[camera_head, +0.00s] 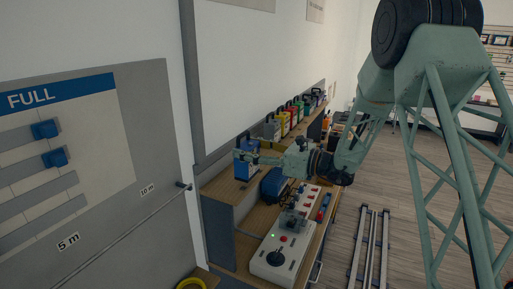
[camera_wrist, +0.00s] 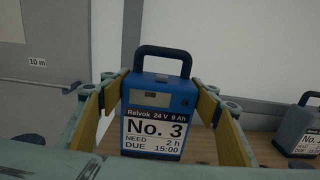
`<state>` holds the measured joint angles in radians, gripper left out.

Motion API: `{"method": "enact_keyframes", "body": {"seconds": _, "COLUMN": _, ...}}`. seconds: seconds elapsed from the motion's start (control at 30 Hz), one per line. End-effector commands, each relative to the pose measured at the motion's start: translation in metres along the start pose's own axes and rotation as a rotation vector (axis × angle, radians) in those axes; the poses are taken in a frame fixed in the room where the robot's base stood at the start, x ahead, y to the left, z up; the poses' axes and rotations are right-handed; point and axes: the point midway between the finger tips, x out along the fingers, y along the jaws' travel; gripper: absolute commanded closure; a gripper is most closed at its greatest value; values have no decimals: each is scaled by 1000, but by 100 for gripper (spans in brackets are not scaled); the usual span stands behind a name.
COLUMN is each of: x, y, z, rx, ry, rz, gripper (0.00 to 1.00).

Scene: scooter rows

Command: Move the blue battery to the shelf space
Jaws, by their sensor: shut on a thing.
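The blue battery (camera_wrist: 160,107) stands upright between my gripper's (camera_wrist: 165,105) fingers in the wrist view. It has a black handle and a white label reading "No. 3", "NEED 2 h", "DUE 15:00". In the head view the blue battery (camera_head: 244,171) is at the left end of the wooden upper shelf (camera_head: 222,188), and my gripper (camera_head: 246,157) reaches it from the right. My gripper is shut on the battery's sides. I cannot tell whether its base touches the shelf. The handle is free above the fingers.
A grey battery (camera_head: 272,130) heads a row of several coloured batteries along the upper shelf; a grey one (camera_wrist: 299,130) shows at right in the wrist view. A control box (camera_head: 283,255) and a dark blue case (camera_head: 273,184) sit on the lower bench. A wall board (camera_head: 85,150) reads "FULL".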

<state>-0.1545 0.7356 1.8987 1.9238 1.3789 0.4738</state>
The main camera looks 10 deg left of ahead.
Motion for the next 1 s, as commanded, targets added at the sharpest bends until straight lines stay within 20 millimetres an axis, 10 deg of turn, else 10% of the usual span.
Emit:
{"method": "enact_keyframes", "body": {"seconds": 0.5, "x": 51, "y": 20, "z": -2, "rx": -2, "ry": -4, "rz": 1, "gripper": 80}}
{"method": "enact_keyframes", "body": {"seconds": 1.0, "x": 56, "y": 22, "z": -3, "rx": -2, "ry": -4, "rz": 0, "gripper": 80}}
